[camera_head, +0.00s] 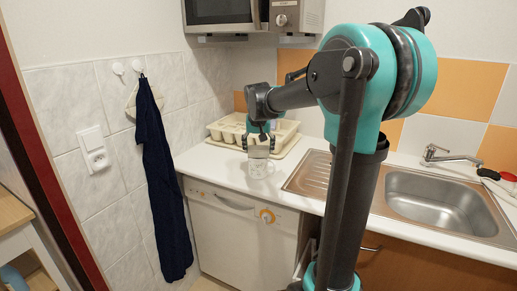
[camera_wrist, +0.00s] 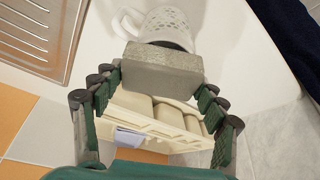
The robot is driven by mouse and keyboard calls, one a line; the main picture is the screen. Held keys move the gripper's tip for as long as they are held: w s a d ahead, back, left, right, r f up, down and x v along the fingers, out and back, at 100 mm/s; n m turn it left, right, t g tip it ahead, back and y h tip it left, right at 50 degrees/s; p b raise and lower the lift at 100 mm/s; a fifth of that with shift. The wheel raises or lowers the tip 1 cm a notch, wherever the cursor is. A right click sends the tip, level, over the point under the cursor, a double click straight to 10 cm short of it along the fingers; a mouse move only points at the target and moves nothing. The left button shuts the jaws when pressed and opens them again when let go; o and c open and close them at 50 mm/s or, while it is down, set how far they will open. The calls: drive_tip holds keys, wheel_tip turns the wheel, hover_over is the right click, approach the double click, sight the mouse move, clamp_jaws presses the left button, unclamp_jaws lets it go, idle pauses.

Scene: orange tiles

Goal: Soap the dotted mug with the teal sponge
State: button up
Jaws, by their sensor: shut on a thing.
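My gripper (camera_head: 258,138) points down over the counter and is shut on a block-shaped sponge (camera_wrist: 162,70), which looks grey rather than teal here. In the wrist view my fingers (camera_wrist: 158,84) stand on either side of the sponge. The white mug (camera_wrist: 165,22) with a dotted pattern is just beyond the sponge, its handle to the left. The sponge covers part of it. In the head view the mug (camera_head: 258,169) stands on the counter right below the sponge (camera_head: 258,151). I cannot tell whether sponge and mug touch.
A cream dish rack (camera_head: 230,128) stands behind the mug on the white counter. The steel sink (camera_head: 430,195) and its ribbed drainboard (camera_head: 312,172) lie to the right. A dark cloth (camera_head: 160,180) hangs on the left wall. A microwave (camera_head: 235,12) is above.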

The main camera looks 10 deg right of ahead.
drive_tip(key=shift+r, duration=0.1)
drive_tip(key=shift+r, duration=3.4)
drive_tip(key=shift+d, duration=0.1)
